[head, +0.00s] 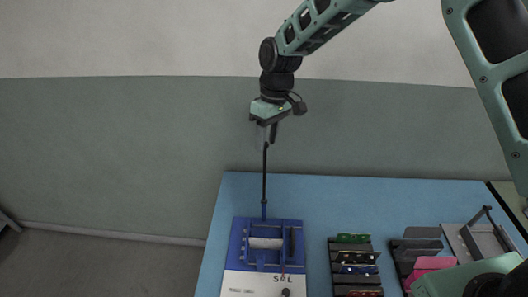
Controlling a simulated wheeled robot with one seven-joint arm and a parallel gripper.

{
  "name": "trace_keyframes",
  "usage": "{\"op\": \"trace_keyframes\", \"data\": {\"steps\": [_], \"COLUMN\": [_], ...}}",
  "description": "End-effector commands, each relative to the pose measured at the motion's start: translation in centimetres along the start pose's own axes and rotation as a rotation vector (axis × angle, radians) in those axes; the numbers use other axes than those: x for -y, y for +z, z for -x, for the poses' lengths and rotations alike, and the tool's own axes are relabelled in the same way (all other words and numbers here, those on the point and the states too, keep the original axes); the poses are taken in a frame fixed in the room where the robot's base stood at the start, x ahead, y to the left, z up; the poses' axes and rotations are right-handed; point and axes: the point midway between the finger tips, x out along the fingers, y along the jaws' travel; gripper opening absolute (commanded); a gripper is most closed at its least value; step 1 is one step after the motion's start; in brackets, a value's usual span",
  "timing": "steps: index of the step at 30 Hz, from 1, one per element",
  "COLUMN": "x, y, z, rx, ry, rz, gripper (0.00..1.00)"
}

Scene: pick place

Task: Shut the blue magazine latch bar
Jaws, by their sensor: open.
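The blue magazine (240,245) stands on the blue table at the lower middle, with a pale block and dark upright parts inside its frame. A thin dark bar (264,185) rises nearly upright from the magazine's back edge; its base is blue. It looks like the latch bar, standing raised. My gripper (267,138) points down at the bar's top end, high above the magazine. Its jaws are open. The bar's top overlaps the fingertips in the picture, and I cannot tell whether they touch.
The blue table (310,200) is bare behind the magazine. A dark rack (340,278) with several boards stands to its right. Farther right are dark and pink pieces (432,263) and a grey stand with a dark lever (482,240). A white panel marked "SAL" or similar fronts the magazine.

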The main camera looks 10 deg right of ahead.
Motion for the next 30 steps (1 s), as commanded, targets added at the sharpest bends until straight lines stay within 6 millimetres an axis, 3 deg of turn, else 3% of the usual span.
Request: {"op": "trace_keyframes", "data": {"steps": [9,22,23,27,30], "x": [0.1,0.0,0.0,0.0,0.0], "y": [0.1,0.0,0.0,0.0,0.0], "z": [-4.9,-6.1,-6.1,-6.1,-6.1], "rx": [0.003,0.0,0.0,0.0,0.0], "ry": [-0.001,0.0,0.0,0.0,0.0], "rz": [0.0,0.0,0.0,0.0,0.0], "gripper": [0.4,0.4,0.38,0.0,0.0]}}
